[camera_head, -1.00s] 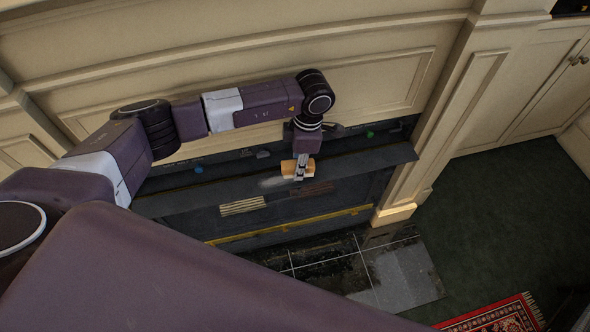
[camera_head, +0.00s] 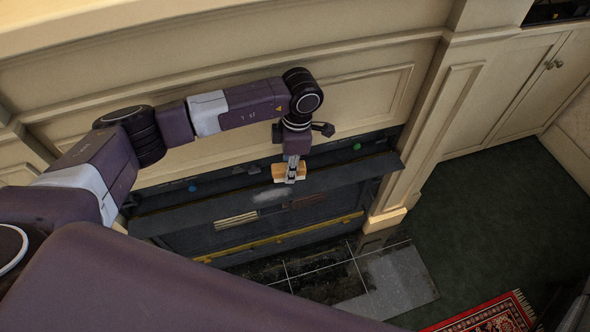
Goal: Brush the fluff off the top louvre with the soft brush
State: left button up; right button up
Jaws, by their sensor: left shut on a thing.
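My left gripper (camera_head: 291,176) is shut on a small orange-tan block, which looks like the soft brush (camera_head: 278,173). Parts of the block show on both sides of the fingers. It is over the upper part of a dark sloped panel, which I take for the top louvre (camera_head: 340,180). I cannot tell whether it touches the panel. A pale grey smear, likely the fluff (camera_head: 268,196), lies on the panel just below and left of the brush. My right gripper is not in view.
Below the panel are a cream slatted piece (camera_head: 236,219), a brown one (camera_head: 306,201) and a yellow bar (camera_head: 280,239). Small blue (camera_head: 192,188) and green (camera_head: 357,146) knobs sit behind it. A cream pillar (camera_head: 432,130) stands to the right; dark carpet is open beyond.

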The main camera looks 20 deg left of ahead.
pick_arm(q)
jog(key=shift+r, duration=0.4)
jog(key=shift+r+p, duration=0.95)
jog(key=shift+r, duration=0.5)
jog(key=shift+f, duration=0.1)
